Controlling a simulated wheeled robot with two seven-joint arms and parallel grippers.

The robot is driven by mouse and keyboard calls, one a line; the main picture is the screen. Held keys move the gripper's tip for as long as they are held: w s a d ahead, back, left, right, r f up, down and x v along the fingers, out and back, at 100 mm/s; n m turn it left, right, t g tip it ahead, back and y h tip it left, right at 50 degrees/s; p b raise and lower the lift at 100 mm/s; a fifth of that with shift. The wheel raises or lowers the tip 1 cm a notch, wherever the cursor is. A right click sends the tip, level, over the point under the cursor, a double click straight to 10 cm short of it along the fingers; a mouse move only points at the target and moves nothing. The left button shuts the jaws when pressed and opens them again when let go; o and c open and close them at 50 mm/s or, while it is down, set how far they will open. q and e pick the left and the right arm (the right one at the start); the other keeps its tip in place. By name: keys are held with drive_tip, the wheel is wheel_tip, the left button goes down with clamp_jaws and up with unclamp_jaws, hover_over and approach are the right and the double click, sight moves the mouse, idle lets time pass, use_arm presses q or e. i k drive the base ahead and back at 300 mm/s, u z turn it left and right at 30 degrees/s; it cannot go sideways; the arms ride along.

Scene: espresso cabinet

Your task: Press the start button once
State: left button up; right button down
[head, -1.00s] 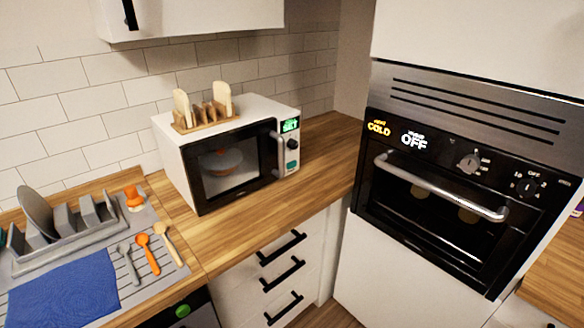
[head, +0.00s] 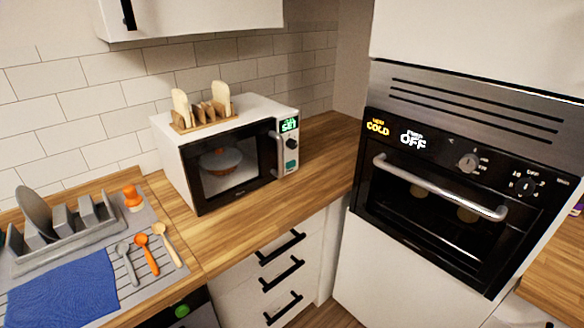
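The white microwave (head: 182,160) stands on the wooden counter with its black-framed door closed. A bowl-like item (head: 221,160) shows through its door window. The control panel on its right side has a green-lit display (head: 289,125) that seems to read "SET", a dark round knob (head: 291,143) and a teal button (head: 291,165) at the bottom. No label is readable on the teal button. Neither of my grippers is in view.
A toast rack (head: 203,117) with bread slices sits on the microwave. The built-in oven (head: 440,215) is at right, showing "COLD" and "OFF". A dish rack (head: 70,232), utensils and a blue cloth (head: 65,293) are at left. Counter (head: 325,150) right of the microwave is clear.

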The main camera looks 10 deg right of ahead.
sight(292, 163)
drive_tip(key=u, duration=0.9)
drive_tip(key=i, duration=0.35)
drive_tip(key=z, duration=0.55)
